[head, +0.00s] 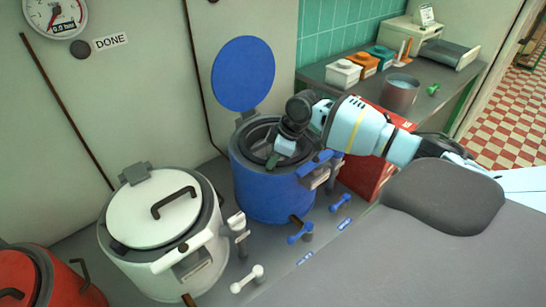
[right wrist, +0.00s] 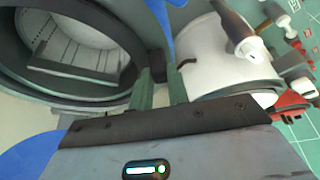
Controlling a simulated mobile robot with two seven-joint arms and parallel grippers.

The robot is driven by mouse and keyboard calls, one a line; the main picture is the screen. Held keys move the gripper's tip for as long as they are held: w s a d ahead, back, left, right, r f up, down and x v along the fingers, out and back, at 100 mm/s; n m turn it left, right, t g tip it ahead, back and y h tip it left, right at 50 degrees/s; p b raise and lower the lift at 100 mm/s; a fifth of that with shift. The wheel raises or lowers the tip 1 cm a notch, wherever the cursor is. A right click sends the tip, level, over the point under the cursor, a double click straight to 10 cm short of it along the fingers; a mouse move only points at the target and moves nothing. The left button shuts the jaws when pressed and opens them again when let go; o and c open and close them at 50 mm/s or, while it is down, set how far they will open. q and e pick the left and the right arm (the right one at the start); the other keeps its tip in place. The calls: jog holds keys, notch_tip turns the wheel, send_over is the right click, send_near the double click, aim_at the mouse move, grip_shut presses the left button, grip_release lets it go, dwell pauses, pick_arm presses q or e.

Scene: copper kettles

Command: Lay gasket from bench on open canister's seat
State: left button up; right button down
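The open canister (head: 270,198) is blue, with its round blue lid (head: 243,74) swung up behind it. A dark ring (head: 252,133) lines its mouth. I cannot tell whether this is the bare seat or a gasket on it. My right gripper (head: 272,160) reaches over the mouth, fingers down at the rim. In the right wrist view its two green fingers (right wrist: 160,88) stand a small gap apart, beside the dark ring (right wrist: 118,104). A dark part shows at their tips, and whether they grip it is unclear. I make out no separate gasket on the bench (head: 450,88). My left gripper is out of view.
A closed white canister (head: 150,210) and a red canister (head: 75,285) stand left of the blue one. White, orange and teal blocks (head: 343,73) and a metal pot (head: 400,92) stand on the bench.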

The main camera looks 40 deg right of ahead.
jog(key=c, duration=1.3)
grip_release()
jog(key=v, duration=0.8)
jog(key=shift+f, duration=0.1)
